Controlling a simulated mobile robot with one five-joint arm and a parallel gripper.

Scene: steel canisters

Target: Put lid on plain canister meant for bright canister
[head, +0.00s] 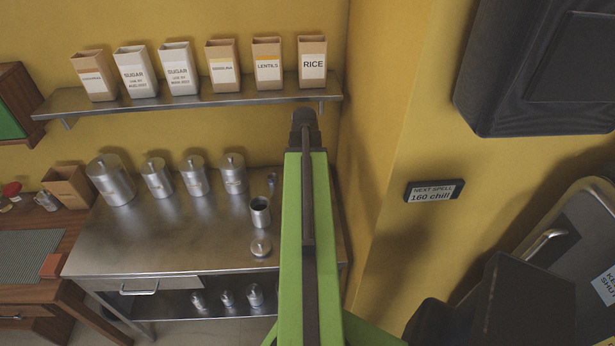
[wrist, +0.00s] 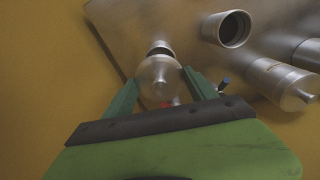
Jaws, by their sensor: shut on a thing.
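In the wrist view my gripper (wrist: 162,80) has its two green fingers shut on a round steel lid (wrist: 158,72). A curved steel edge (wrist: 160,47) shows just beyond it; I cannot tell what it belongs to. An open, lidless steel canister (wrist: 232,28) stands apart from the held lid, to its upper right. In the head view the open canister (head: 260,212) stands upright at the right of the steel table, and another lid (head: 261,247) lies in front of it. My arm hides my gripper there. I cannot tell which canister is plain or bright.
Several lidded canisters (head: 158,177) stand in a row at the back left of the steel table (head: 170,240). A small blue object (head: 271,181) is behind the open canister. A shelf of boxes (head: 200,100) is above. The table's front left is clear.

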